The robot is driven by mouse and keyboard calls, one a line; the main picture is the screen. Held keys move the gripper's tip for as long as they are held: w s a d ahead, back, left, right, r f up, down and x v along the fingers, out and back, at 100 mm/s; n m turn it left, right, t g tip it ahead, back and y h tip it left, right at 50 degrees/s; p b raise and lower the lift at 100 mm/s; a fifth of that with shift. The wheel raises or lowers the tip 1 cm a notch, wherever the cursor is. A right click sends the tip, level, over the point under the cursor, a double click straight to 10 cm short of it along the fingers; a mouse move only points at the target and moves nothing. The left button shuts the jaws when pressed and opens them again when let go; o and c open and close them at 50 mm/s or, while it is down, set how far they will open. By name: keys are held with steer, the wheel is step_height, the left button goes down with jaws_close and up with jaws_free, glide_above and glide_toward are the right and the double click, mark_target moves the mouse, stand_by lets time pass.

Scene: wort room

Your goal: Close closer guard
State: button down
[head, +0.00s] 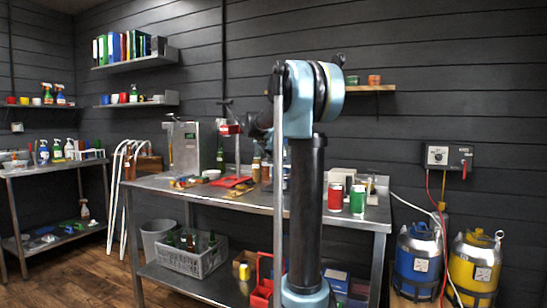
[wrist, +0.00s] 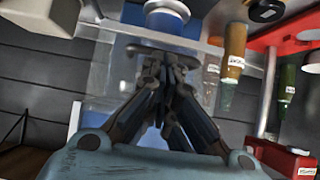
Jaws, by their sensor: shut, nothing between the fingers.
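In the wrist view my gripper (wrist: 168,62) is shut, its dark fingers drawn together with nothing between them. A clear, see-through panel (wrist: 108,75), which looks like the closer guard, spans the area around and behind the fingertips. I cannot tell whether the fingers touch it, or how far open it stands. A blue and white round part of what looks like the closer (wrist: 166,15) shows just beyond the fingertips. In the head view my upright arm hides the middle of the steel bench, and I cannot make out the guard or my fingertips there.
The wrist view shows a red stand (wrist: 278,50), a brown bottle (wrist: 235,45) and a green bottle (wrist: 286,88) at right. On the steel bench (head: 150,184), a red can (head: 335,196) and green can (head: 357,199) stand right of my arm. Blue (head: 417,262) and yellow (head: 474,268) kegs stand at right.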

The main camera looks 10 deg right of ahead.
steer(key=shift+r, duration=0.1)
steer(key=w+d+r+v, duration=0.1)
steer(key=r+v, duration=0.1)
steer(key=v, duration=1.1)
steer(key=s+a+f+n+g+y, duration=0.2)
steer(key=s+f+n+g+y, duration=0.1)
steer(key=s+f, duration=1.9)
steer(key=s+a+f+n+g+y, duration=0.2)
steer(key=s+f+n+g+y, duration=0.1)
steer(key=s+f, duration=1.9)
steer(key=shift+s+f+n+g, duration=0.25)
steer(key=shift+s+n, duration=0.25)
steer(key=shift+n, duration=0.3)
